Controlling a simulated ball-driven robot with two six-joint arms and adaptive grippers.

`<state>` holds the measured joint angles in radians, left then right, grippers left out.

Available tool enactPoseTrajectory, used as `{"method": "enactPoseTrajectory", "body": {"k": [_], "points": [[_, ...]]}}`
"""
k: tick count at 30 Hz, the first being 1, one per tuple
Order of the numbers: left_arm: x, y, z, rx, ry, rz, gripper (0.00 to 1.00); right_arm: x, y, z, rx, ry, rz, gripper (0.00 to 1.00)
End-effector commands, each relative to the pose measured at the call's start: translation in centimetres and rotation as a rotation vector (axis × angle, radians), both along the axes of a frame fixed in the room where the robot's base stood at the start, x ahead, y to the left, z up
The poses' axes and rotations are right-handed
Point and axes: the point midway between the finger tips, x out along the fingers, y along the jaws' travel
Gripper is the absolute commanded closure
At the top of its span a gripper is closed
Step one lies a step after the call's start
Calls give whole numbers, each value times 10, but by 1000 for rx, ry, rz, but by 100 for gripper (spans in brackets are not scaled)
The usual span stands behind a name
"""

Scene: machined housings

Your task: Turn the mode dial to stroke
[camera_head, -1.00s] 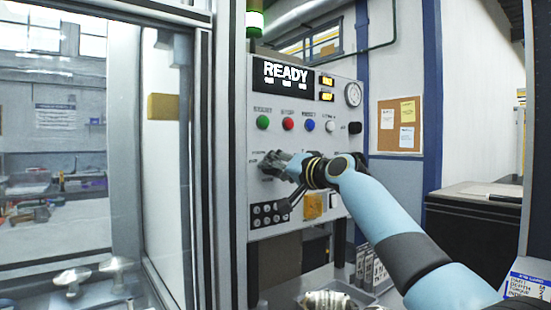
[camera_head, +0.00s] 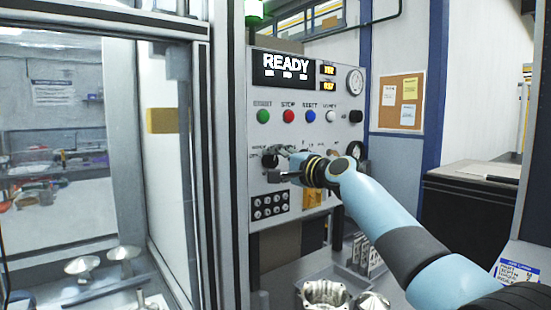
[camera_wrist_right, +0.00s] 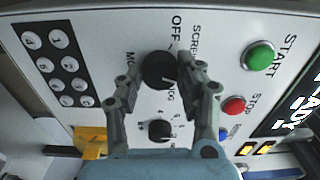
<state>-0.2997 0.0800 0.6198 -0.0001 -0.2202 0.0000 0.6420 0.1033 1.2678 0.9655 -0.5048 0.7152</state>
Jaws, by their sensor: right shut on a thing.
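The mode dial (camera_wrist_right: 160,70) is a round black knob on the white control panel. In the right wrist view it sits between my right gripper's fingertips (camera_wrist_right: 161,78), with "OFF" and a label starting "MO" printed beside it. A white pointer mark shows on it, but I cannot read for certain which setting it faces. In the head view the dial (camera_head: 269,161) shows at the left of my right gripper (camera_head: 283,163), which is shut on it. Fingers hide some of the lettering around it. My left gripper is in neither view.
A second, smaller black knob (camera_wrist_right: 160,130) lies close below the dial in the right wrist view. Green (camera_head: 263,116), red (camera_head: 288,116) and blue (camera_head: 310,116) buttons sit above. A keypad (camera_head: 269,206) is below. The display (camera_head: 284,67) reads READY. A glass-fronted enclosure stands left.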

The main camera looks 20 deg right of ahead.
Motion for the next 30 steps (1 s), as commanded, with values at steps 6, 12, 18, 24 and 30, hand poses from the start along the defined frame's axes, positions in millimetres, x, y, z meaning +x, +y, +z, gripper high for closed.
{"method": "enactPoseTrajectory", "body": {"k": [6,12,18,24,30], "points": [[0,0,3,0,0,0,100,0,0,1,37,12,-1,96],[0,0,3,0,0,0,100,0,0,0,43,14,-2,96],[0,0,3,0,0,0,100,0,0,0,42,14,-1,96],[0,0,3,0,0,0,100,0,0,0,42,14,-1,40],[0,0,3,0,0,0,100,0,0,0,41,15,-1,40]]}}
